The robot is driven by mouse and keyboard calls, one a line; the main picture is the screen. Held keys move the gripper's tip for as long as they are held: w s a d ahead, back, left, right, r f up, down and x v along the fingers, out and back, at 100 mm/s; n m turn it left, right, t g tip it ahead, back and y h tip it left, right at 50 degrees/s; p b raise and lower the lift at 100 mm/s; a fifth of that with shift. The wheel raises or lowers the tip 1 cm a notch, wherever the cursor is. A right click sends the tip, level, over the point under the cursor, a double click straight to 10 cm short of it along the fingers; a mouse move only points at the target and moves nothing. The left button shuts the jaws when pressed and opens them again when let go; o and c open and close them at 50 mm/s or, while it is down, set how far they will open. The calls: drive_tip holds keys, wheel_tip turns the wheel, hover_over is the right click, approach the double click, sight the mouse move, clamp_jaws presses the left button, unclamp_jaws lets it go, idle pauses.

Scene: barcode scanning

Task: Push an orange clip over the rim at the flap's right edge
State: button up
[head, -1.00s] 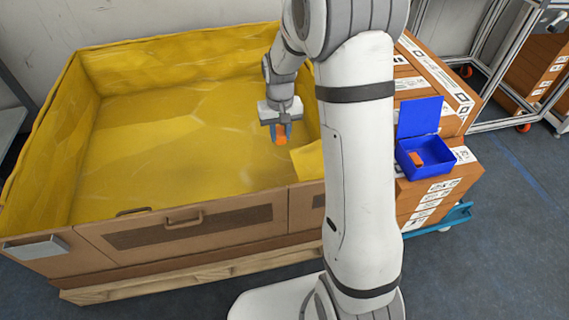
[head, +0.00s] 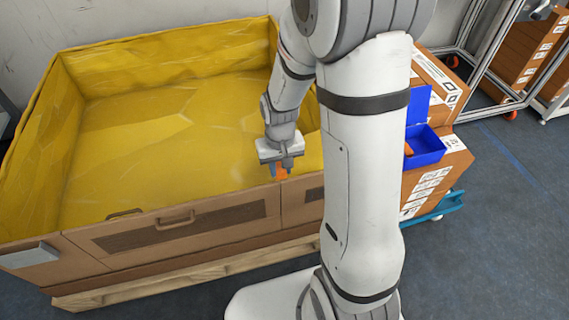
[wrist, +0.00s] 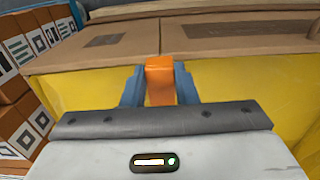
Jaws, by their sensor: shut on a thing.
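An orange clip (head: 281,173) is in my gripper (head: 282,166), just over the front rim of the large brown crate. The brown front flap (head: 250,222), with a handle cut-out, has its right edge just below the clip. In the wrist view my gripper (wrist: 160,85) is shut on the clip (wrist: 160,78), with a blue-grey finger on each side. The clip lines up with the seam (wrist: 160,35) between the flap and the neighbouring panel. Whether the clip touches or straddles the rim I cannot tell.
A yellow liner (head: 170,120) covers the crate's inside, which is empty where visible. An open blue box (head: 428,148) with an orange piece in it stands on stacked cartons (head: 432,185) at right. My arm hides part of the crate's right end.

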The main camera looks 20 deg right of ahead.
sight(281, 178)
drive_tip(key=f+b, duration=0.2)
drive_tip(key=f, duration=0.1)
drive_tip(key=f+b, duration=0.3)
drive_tip(key=shift+s+f, duration=0.2)
drive_tip(key=shift+f, duration=0.2)
idle(0.3)
drive_tip(key=o, duration=0.7)
drive_tip(key=shift+s, duration=0.1)
drive_tip(key=shift+o, duration=1.6)
drive_tip(key=r+p, duration=0.1)
drive_tip(key=r, duration=0.2)
drive_tip(key=r+p, duration=0.1)
drive_tip(key=r, duration=0.2)
drive_tip(key=r+p, duration=0.1)
drive_tip(key=r, duration=0.2)
drive_tip(key=shift+w, duration=0.25)
drive_tip(key=s+r+t+p, duration=0.1)
drive_tip(key=s+r+p, duration=0.3)
drive_tip(key=r+p, duration=0.3)
drive_tip(key=s+d+r+p, duration=0.1)
drive_tip(key=s+r+p, duration=0.3)
drive_tip(key=r, duration=1.2)
drive_tip(key=s+r+t+p, duration=0.1)
drive_tip(key=s+r+p, duration=0.3)
drive_tip(key=r+p, duration=0.7)
drive_tip(key=shift+s+d+r+t, duration=0.2)
drive_tip(key=shift+s+r+t, duration=0.1)
drive_tip(key=shift+r, duration=0.55)
